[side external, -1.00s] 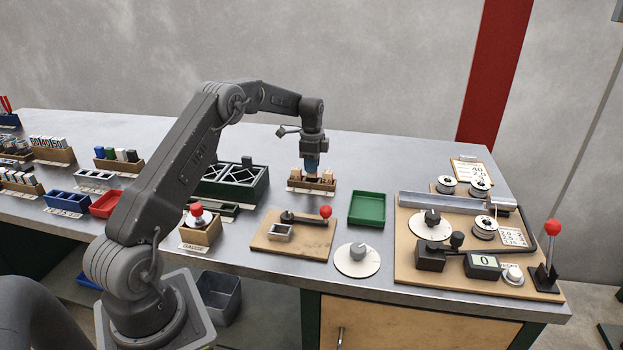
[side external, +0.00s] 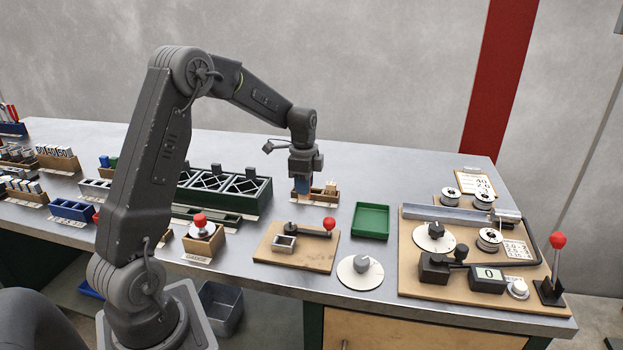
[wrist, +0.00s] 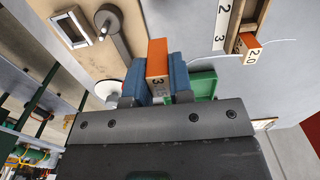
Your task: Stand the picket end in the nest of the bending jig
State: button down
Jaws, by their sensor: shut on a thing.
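The jig board (side external: 312,260) carries a square metal nest (side external: 283,243) and a lever with a red knob (side external: 329,224). The nest also shows at upper left in the wrist view (wrist: 73,25), apart from the block and looking empty. I cannot identify any other piece as the picket end.
Another orange block (wrist: 251,53), marked "2.0", sits in the rack. A green tray (side external: 371,222) stands right of the jig. A white dial (side external: 360,268) lies in front. A red-topped stand (side external: 201,232) and a green rack (side external: 226,184) are to the left.

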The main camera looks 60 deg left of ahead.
jog(key=s+d, duration=0.7)
jog(key=s, duration=0.3)
jog(key=shift+d+f, duration=0.15)
jog(key=shift+f, duration=3.1)
jog(key=c, duration=0.9)
grip_release()
jog(key=shift+c, duration=0.2)
jog(key=shift+r, duration=0.1)
notch_tip(320, 180, up, 14)
jog(key=shift+f, duration=0.2)
